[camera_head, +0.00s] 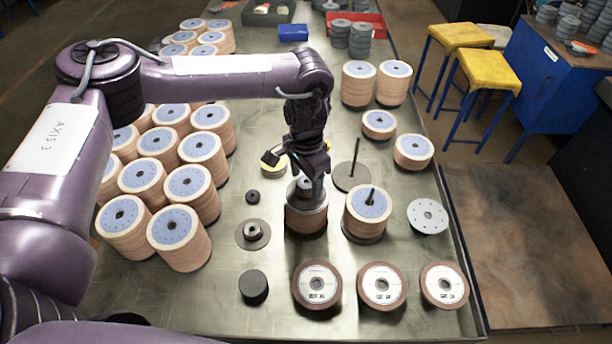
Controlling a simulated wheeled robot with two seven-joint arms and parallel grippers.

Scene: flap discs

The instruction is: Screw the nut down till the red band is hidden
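My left gripper (308,180) points down over a stack of flap discs (306,216) near the middle of the table. A grey metal nut or flange (303,187) shows on top of this stack, right at the fingertips. The gripper's dark fingers partly cover it, and I cannot tell whether they are closed on it. No red band can be made out; the spindle here is hidden by the gripper. My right gripper is not in view.
Beside it on the right stands another disc stack (368,205) with a bare dark spindle. A flat base with a thin rod (352,176) is behind. Three brown discs (382,287) lie in front. Many disc stacks (180,235) crowd the left. A grey perforated plate (427,216) lies right.

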